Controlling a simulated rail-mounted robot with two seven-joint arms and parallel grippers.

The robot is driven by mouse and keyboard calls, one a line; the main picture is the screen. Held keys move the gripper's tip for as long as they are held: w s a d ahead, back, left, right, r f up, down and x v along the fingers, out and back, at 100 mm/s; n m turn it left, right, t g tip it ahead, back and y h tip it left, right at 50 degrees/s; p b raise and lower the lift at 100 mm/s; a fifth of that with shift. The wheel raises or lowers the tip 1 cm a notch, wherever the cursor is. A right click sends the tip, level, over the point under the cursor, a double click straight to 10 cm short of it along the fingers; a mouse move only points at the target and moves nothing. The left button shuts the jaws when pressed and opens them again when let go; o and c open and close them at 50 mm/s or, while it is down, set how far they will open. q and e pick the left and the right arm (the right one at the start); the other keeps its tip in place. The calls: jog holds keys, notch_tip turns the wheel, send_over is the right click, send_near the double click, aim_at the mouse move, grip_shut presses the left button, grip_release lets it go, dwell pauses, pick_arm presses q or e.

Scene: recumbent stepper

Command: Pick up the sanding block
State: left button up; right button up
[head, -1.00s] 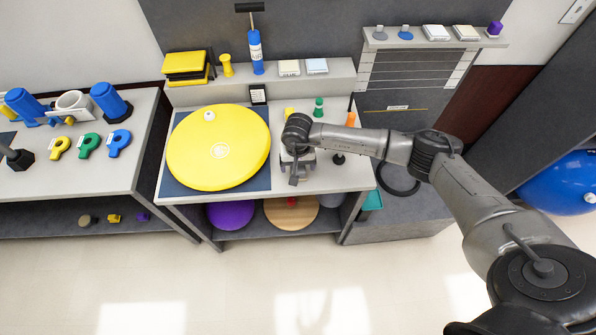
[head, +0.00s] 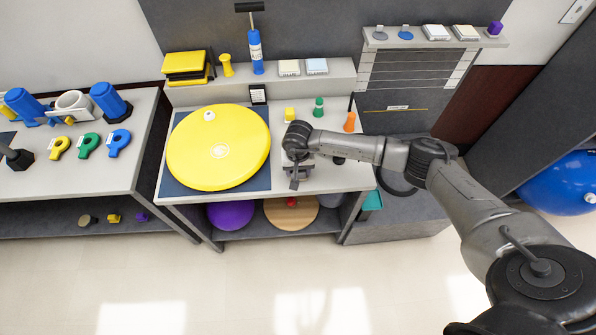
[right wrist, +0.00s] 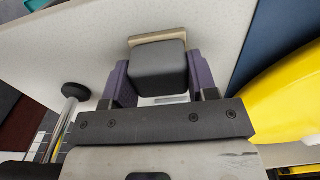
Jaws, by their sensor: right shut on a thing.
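The sanding block (right wrist: 158,68) shows in the right wrist view as a dark grey rounded block with a beige layer along its far edge. It sits between the two purple fingers of my right gripper (right wrist: 158,84), which is shut on it. In the head view, my right gripper (head: 297,172) is over the front of the table, just right of the yellow disc; its wrist hides the block there. I cannot tell whether the block touches the tabletop. My left gripper is in neither view.
A large yellow disc (head: 218,148) lies on a blue mat left of my right gripper. A yellow cube (head: 289,114), a green peg (head: 319,107) and an orange cone (head: 349,122) stand behind it. A black knob on a rod (right wrist: 76,91) is nearby.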

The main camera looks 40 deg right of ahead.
jog(key=shift+c, duration=1.1)
jog(key=shift+r, duration=0.1)
jog(key=shift+r, duration=0.65)
notch_tip(320, 180, up, 3)
jog(key=s+d+r, duration=0.4)
jog(key=s+r, duration=0.2)
jog(key=s, duration=0.4)
jog(key=shift+s+d+r+p, duration=0.25)
jog(key=shift+s+d+p, duration=0.05)
jog(key=shift+d+p, duration=0.1)
